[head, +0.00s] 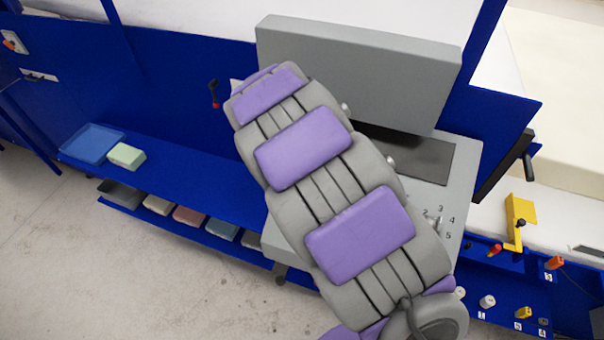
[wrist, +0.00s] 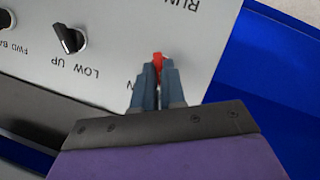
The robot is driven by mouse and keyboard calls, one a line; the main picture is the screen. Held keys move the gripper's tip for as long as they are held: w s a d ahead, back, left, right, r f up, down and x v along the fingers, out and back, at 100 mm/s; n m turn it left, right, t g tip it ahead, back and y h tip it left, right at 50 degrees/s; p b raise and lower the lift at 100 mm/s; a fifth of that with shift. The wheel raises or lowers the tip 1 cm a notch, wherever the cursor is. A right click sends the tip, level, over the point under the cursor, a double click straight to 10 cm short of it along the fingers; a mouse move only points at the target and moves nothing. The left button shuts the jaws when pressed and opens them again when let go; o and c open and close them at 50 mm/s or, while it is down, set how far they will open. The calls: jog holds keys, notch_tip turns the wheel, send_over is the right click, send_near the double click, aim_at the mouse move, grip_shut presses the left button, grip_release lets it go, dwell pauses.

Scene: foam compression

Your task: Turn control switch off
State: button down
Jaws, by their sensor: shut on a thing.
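In the wrist view, a small red switch (wrist: 158,62) stands out from a light grey control panel (wrist: 125,30). My gripper (wrist: 158,78) is shut on the red switch, with a finger on each side and the red tip showing between and just beyond them. Lettering beside the switch is partly covered by the fingers. In the head view my arm runs up and to the left, and it hides the gripper and the switch.
In the wrist view, a black knob (wrist: 68,38) marked LOW and UP sits left of the switch. In the head view, a blue shelf (head: 190,165) holds a blue tray (head: 91,140) and a pale green block (head: 126,156). A grey box (head: 358,70) stands beside my arm.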

jog(key=shift+s+d+f+n+g+h, duration=0.2)
jog(key=shift+s+f+n+g+h, duration=0.1)
jog(key=shift+s+f+n+h, duration=0.6)
jog(key=shift+f+n, duration=0.15)
jog(key=shift+n, duration=0.15)
jog(key=c, duration=1.5)
grip_release()
jog(key=shift+c, duration=0.2)
jog(key=shift+o, duration=0.7)
jog(key=shift+s, duration=0.1)
jog(key=shift+o, duration=0.8)
jog(key=shift+a, duration=0.2)
jog(key=shift+o, duration=0.2)
jog(key=shift+w+a+r, duration=0.1)
jog(key=shift+w+r, duration=0.15)
jog(key=shift+r, duration=0.1)
jog(key=shift+w+d+r+t+y, duration=0.2)
jog(key=shift+w+r+t+y, duration=0.1)
jog(key=shift+w+r+t, duration=0.1)
jog(key=shift+w+d, duration=0.1)
